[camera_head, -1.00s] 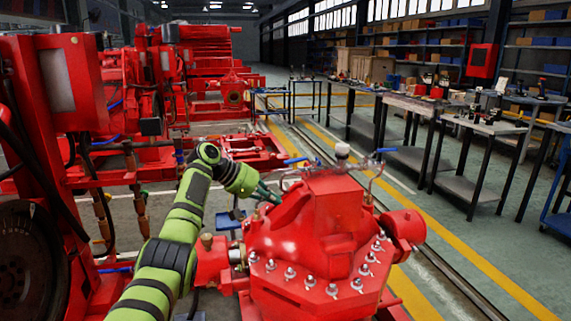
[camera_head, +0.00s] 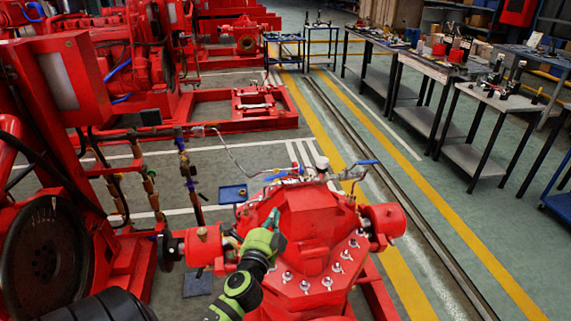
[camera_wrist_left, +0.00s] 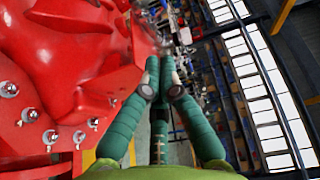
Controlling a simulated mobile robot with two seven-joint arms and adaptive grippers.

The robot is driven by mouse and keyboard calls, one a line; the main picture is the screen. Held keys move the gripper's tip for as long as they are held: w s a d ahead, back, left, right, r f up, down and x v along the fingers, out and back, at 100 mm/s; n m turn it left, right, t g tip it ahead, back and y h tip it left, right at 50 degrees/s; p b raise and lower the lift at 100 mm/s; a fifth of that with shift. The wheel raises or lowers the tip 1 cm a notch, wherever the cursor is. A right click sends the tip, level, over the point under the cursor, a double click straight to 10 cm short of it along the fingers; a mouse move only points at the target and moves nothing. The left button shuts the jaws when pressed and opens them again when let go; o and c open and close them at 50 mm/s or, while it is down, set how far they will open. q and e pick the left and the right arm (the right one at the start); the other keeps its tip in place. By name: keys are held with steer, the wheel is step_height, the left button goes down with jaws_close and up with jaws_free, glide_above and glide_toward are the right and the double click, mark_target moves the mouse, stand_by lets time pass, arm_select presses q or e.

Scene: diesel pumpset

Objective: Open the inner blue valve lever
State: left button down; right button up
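Two blue valve levers show in the head view on thin piping behind the red pump casing (camera_head: 312,222). The left blue lever (camera_head: 277,176) lies roughly level near the casing's top left. The right blue lever (camera_head: 364,163) sticks out sideways above the casing's right end. The frames do not settle which is the inner one. My left gripper (camera_head: 277,222) is over the casing's left side, nearer me than both levers and apart from them. In the left wrist view its teal fingers (camera_wrist_left: 160,65) converge with nothing visible between them; their spread is unclear. My right gripper is out of view.
Hex nuts (camera_head: 326,282) line the casing's near flange. A red engine unit with a dark flywheel (camera_head: 45,258) stands at the left. Workbenches (camera_head: 430,62) run along the right. Yellow-striped floor (camera_head: 440,240) between them and the pump is clear.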

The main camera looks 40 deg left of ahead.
arm_select(q)
steer(key=d+r+m, duration=0.1)
steer(key=p, duration=0.2)
glide_toward(282, 176)
steer(key=w+d, duration=0.1)
steer(key=w, duration=0.2)
steer(key=a, duration=0.1)
steer(key=w+a, duration=0.1)
steer(key=a, duration=0.1)
steer(key=shift+w+h, duration=0.15)
steer(key=shift+h, duration=0.15)
steer(key=shift+w+a, duration=0.1)
steer(key=shift+a, duration=0.3)
